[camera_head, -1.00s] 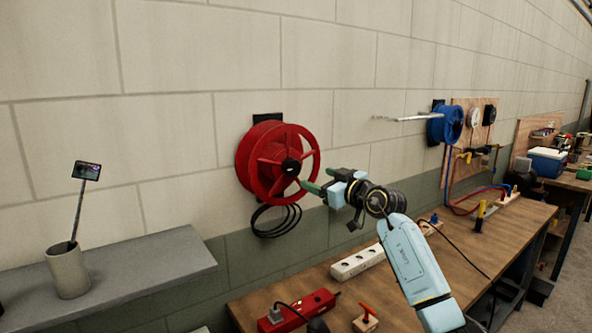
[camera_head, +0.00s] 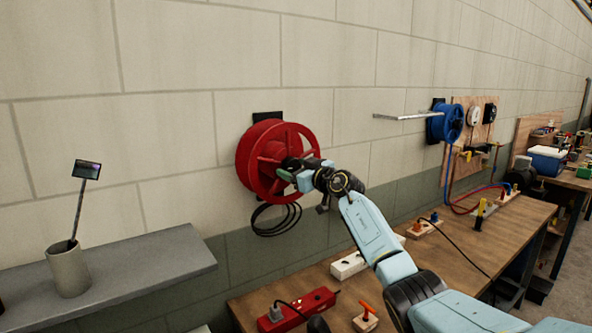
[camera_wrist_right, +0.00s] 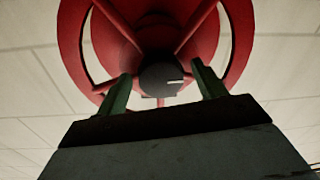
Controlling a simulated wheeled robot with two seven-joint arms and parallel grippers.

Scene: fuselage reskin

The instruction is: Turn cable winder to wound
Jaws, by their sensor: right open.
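The red cable winder (camera_head: 256,158) is mounted on the wall, with spokes and a dark hub; it also fills the top of the right wrist view (camera_wrist_right: 80,30). Black cable (camera_head: 277,220) hangs in loops below it. My right gripper (camera_head: 288,172) is at the front of the winder and covers part of its hub. In the right wrist view its two green fingers (camera_wrist_right: 160,95) are apart, one on each side of the dark round hub (camera_wrist_right: 160,78). I cannot tell whether they touch it. My left gripper is not in view.
A workbench (camera_head: 455,245) below holds a red power box (camera_head: 300,308), a white power strip (camera_head: 350,264) and an orange-handled block (camera_head: 366,316). A blue reel (camera_head: 446,122) hangs further right. A grey shelf (camera_head: 150,265) with a cup (camera_head: 67,270) is at left.

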